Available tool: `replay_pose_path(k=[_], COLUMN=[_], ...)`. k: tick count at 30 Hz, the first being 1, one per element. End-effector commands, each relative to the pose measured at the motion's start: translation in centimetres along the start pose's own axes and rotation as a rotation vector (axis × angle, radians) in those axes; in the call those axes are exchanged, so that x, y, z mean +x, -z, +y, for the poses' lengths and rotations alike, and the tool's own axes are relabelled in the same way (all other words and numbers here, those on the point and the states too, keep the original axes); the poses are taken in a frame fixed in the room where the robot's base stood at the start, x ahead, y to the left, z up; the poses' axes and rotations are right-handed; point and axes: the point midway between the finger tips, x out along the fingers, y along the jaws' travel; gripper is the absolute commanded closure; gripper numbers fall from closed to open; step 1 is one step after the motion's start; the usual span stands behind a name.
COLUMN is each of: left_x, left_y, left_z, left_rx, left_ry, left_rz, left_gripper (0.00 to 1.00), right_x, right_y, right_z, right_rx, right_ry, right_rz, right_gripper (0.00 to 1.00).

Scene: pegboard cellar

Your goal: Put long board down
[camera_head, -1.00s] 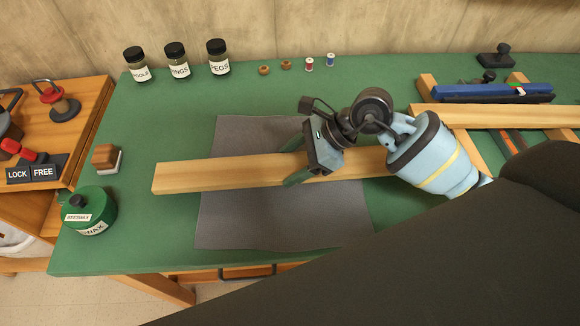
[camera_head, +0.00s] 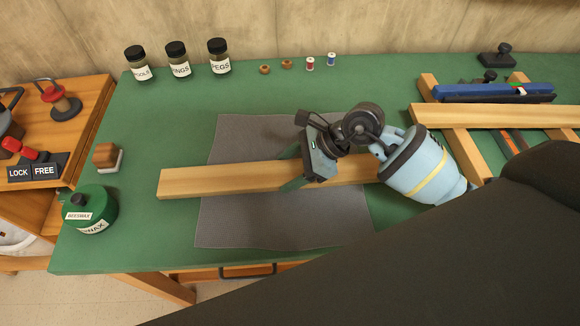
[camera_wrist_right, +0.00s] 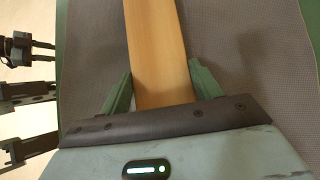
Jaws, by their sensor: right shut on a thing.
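The long board (camera_head: 220,179) is a pale wooden plank lying lengthwise over the grey mat (camera_head: 240,225), its left end reaching past the mat's left edge. My right gripper (camera_head: 294,182) is shut on the board, with a green finger on each side of it. In the right wrist view the board (camera_wrist_right: 157,45) runs away between the two fingers (camera_wrist_right: 158,90). I cannot tell whether the board touches the mat. The board's right part is hidden behind my right gripper and arm. My left gripper is not seen in the head view.
Jars (camera_head: 178,62) and small spools (camera_head: 310,63) line the back. A wooden rack (camera_head: 470,150) with another board (camera_head: 495,115) is at the right.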

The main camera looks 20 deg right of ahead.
Motion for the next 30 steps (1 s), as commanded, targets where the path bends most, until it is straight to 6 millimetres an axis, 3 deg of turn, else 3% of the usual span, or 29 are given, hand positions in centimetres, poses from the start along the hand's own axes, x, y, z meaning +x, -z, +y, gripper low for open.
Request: replay_pose_path(k=[9,10,15,24,27,30], left_x=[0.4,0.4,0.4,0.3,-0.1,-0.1], left_y=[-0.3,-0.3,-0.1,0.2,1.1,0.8], left_z=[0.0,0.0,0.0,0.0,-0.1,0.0], left_rx=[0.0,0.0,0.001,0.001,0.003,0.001], left_ry=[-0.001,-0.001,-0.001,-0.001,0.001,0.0], left_rz=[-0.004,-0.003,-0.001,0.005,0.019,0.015], left_gripper=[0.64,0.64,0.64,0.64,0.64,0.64], right_x=[0.9,1.0,1.1,0.8,0.0,-1.6], right_y=[1.2,1.3,1.5,1.2,0.3,0.6], right_z=[0.3,0.4,0.4,0.4,0.3,0.2], right_rx=[0.008,0.009,0.009,0.006,0.004,0.005], right_ry=[-0.009,-0.012,-0.014,-0.013,-0.01,-0.008], right_rz=[0.013,0.016,0.021,0.022,0.02,0.021], right_gripper=[0.77,0.35,0.15,0.15,0.15,0.15])
